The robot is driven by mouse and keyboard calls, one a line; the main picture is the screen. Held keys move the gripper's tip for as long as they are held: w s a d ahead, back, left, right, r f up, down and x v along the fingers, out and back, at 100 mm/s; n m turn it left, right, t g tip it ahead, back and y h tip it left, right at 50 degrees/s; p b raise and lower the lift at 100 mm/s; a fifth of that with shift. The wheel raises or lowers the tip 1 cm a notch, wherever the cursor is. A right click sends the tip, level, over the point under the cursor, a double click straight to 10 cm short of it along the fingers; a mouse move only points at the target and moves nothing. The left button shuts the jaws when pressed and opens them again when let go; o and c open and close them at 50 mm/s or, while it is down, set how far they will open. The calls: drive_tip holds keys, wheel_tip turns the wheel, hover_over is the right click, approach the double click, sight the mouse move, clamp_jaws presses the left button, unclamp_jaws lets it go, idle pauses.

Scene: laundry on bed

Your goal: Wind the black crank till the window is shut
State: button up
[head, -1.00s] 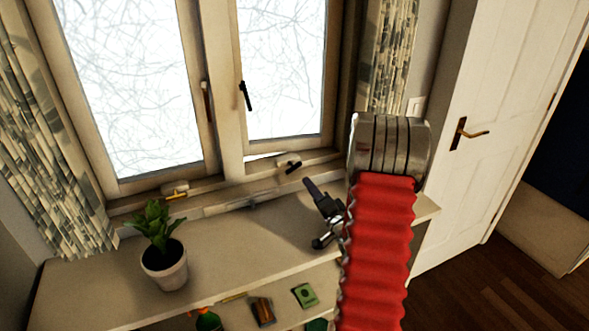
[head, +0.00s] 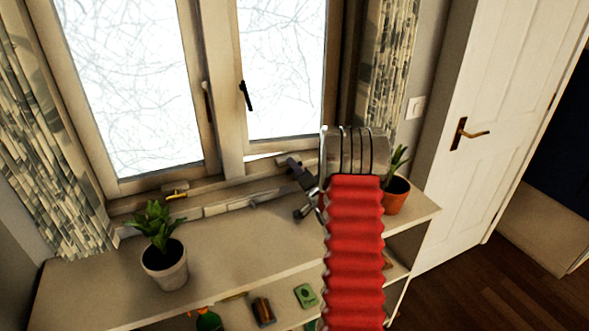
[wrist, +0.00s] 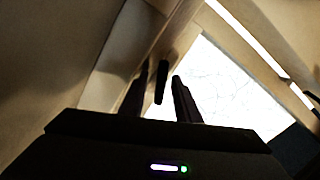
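The right window sash (head: 282,70) stands slightly open, with a bright gap along its bottom edge. The black crank sits on the sill below it; in the head view my gripper (head: 293,164) covers most of it. In the wrist view the black crank handle (wrist: 161,84) appears as a short dark bar between the two fingers of my gripper (wrist: 160,76). The fingers are apart, with light gaps showing on both sides of the handle, so my gripper is open. How deep the handle lies between the fingers is unclear.
A second, brass-coloured crank (head: 176,195) sits below the left window. A plant in a pale pot (head: 164,268) stands on the shelf top (head: 225,245) at left; a plant in a terracotta pot (head: 396,197) is right of my arm. The middle of the shelf top is clear.

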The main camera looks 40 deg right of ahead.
drive_tip(key=shift+w+d, duration=0.1)
drive_tip(key=shift+w, duration=0.1)
drive_tip(key=shift+c, duration=0.6)
clamp_jaws()
